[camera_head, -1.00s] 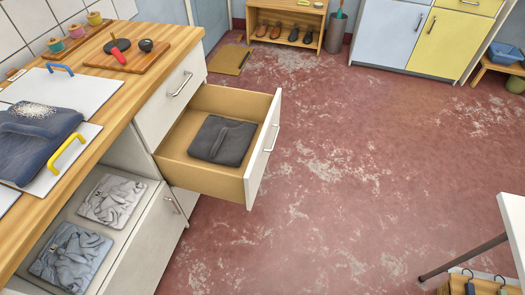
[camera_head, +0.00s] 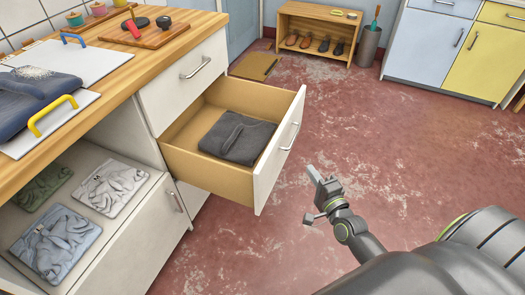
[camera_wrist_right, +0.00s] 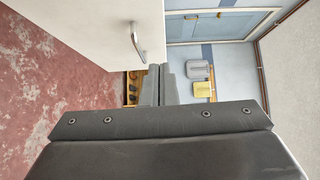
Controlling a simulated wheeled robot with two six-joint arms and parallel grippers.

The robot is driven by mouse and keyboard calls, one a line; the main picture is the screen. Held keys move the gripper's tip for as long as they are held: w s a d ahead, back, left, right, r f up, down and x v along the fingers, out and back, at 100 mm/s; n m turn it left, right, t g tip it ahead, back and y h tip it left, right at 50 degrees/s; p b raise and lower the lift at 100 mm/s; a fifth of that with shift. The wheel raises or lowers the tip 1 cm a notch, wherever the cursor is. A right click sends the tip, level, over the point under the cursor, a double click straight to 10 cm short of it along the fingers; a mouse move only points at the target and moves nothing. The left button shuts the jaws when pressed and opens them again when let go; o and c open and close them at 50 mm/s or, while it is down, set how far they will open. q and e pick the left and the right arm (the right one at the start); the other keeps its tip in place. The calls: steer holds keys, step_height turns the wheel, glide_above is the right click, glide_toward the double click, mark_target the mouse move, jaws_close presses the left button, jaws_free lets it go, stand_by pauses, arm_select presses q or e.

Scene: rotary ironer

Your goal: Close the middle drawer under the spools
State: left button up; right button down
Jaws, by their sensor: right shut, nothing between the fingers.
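The middle drawer (camera_head: 215,175) is pulled out of the cabinet under the spools (camera_head: 98,9), with a folded dark grey cloth (camera_head: 238,137) inside. Its white front has a metal bar handle (camera_head: 290,136). My right gripper (camera_head: 313,192) is shut and empty, to the right of the drawer front and apart from it in the head view. In the right wrist view the fingers (camera_wrist_right: 157,85) point ahead, with the white front (camera_wrist_right: 95,28) and its handle (camera_wrist_right: 137,41) at upper left. My left gripper is not in view.
A closed upper drawer (camera_head: 185,78) sits above the open one. Folded clothes (camera_head: 55,243) lie on the open shelf at lower left. A shoe rack (camera_head: 318,28) and a grey bin (camera_head: 368,45) stand at the back. The red floor right of the drawer is clear.

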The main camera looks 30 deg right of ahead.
glide_toward(279, 138)
steer(key=w+d, duration=0.3)
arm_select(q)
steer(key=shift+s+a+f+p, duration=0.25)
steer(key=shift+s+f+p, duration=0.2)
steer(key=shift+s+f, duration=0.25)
arm_select(e)
steer(key=shift+w+a, duration=1.25)
steer(key=shift+w, duration=0.15)
